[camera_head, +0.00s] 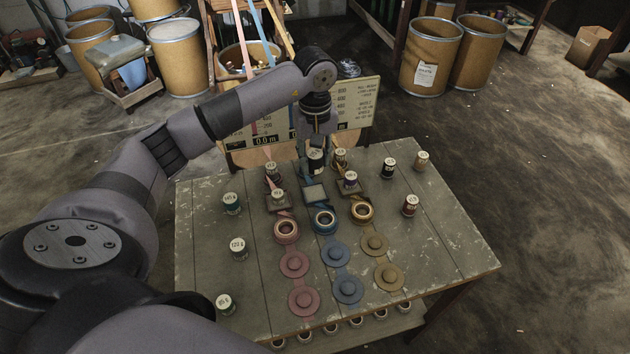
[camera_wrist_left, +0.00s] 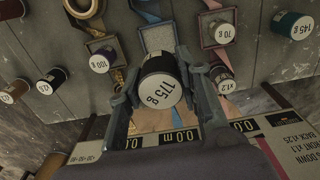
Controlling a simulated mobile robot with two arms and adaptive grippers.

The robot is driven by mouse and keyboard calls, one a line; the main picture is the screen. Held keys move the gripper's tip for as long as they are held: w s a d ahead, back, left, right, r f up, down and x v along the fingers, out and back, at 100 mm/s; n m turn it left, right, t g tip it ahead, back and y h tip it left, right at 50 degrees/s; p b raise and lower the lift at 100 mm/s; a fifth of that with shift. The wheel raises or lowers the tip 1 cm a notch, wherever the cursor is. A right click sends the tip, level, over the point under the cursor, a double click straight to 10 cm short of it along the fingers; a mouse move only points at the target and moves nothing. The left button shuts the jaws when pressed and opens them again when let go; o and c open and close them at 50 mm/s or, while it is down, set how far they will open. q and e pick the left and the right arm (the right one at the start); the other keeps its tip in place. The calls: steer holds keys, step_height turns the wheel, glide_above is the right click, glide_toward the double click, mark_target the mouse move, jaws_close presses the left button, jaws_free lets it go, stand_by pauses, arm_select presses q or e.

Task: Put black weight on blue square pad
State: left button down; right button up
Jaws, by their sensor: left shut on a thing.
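My left gripper (camera_head: 315,150) is shut on a black weight (camera_head: 316,162) with a white top. The blue lane's square pad (camera_head: 314,193) is grey and empty, on the table just in front of the weight. It also shows in the left wrist view (camera_wrist_left: 157,38), just beyond the weight. The weight's underside is hidden, so its height above the table is unclear. My right gripper is not in view.
Neighbouring pads hold a weight on the pink lane (camera_head: 278,195) and a purple weight (camera_head: 350,180) on the gold lane. Other weights stand near, including another black one (camera_head: 388,168). Tape rolls, such as the blue one (camera_head: 323,221), lie in front. A sign board (camera_head: 355,103) stands behind.

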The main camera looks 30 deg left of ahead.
mark_target(315, 171)
arm_select(q)
step_height(315, 171, down, 4)
steer(key=shift+f, duration=0.7)
step_height(315, 171, down, 3)
steer(key=shift+f+p, duration=0.2)
steer(key=shift+p, duration=0.25)
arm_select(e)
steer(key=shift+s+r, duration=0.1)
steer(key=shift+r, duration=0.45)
arm_select(q)
steer(key=shift+f, duration=0.2)
steer(key=c, duration=1.2)
jaws_free()
steer(key=shift+o, duration=0.2)
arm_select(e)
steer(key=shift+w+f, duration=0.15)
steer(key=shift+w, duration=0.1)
arm_select(q)
steer(key=shift+r, duration=0.15)
